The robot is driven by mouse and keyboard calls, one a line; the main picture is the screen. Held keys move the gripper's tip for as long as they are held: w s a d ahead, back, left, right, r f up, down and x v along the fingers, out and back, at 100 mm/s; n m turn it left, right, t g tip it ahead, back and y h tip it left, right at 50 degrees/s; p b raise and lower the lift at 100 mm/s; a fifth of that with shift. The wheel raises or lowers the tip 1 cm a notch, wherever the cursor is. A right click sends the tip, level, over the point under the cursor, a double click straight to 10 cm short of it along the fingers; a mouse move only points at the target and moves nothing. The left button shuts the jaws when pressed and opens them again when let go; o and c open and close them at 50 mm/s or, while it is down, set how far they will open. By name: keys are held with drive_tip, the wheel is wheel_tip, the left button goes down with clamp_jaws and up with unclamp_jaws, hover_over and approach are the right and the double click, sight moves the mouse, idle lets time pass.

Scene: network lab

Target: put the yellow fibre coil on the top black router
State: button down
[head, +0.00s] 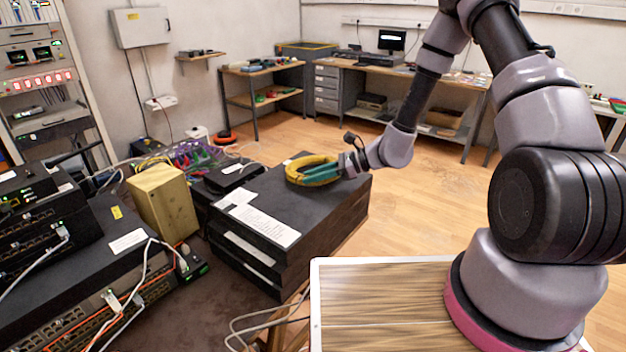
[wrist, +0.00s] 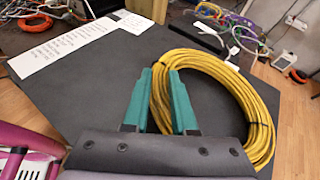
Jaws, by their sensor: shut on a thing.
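The yellow fibre coil (head: 291,171) is at the top black router's far right part in the head view. My gripper (head: 318,175) reaches it from the right. In the wrist view the coil (wrist: 265,110) lies flat and its left side passes between the teal fingers of my gripper (wrist: 163,85), which are shut on it. The top black router (head: 262,196) is the uppermost box of a dark stack, with white labels on its left part; its dark top fills the middle of the wrist view (wrist: 85,90). Whether the coil touches the top or hangs just above it, I cannot tell.
A yellowish box (head: 163,202) stands left of the stack. Switches with cables (head: 75,235) fill the lower left. A small black device (head: 232,174) and tangled coloured cables (head: 195,155) lie behind. Open wooden floor (head: 430,195) is to the right.

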drive_tip(key=shift+f, duration=0.6)
drive_tip(key=c, duration=0.7)
unclamp_jaws()
drive_tip(key=shift+d+r, duration=0.1)
drive_tip(key=v, duration=1.1)
drive_tip(key=shift+d+r, duration=0.15)
drive_tip(key=shift+d, duration=0.2)
drive_tip(key=s+d+r+n+t+h, duration=0.2)
drive_tip(key=s+r, duration=0.4)
drive_tip(key=r, duration=0.5)
drive_tip(key=s+d+r+n+t+h, duration=0.2)
drive_tip(key=s+d+r+n+h, duration=0.3)
drive_tip(key=r, duration=0.6)
drive_tip(key=s+d+r+n+t+h, duration=0.1)
drive_tip(key=s+d+r+n+h, duration=0.3)
drive_tip(key=s+r+n, duration=0.3)
wheel_tip(320, 180, up, 5)
drive_tip(key=shift+s+d+t, duration=0.4)
drive_tip(key=shift+s+d, duration=0.4)
drive_tip(key=shift+d, duration=0.1)
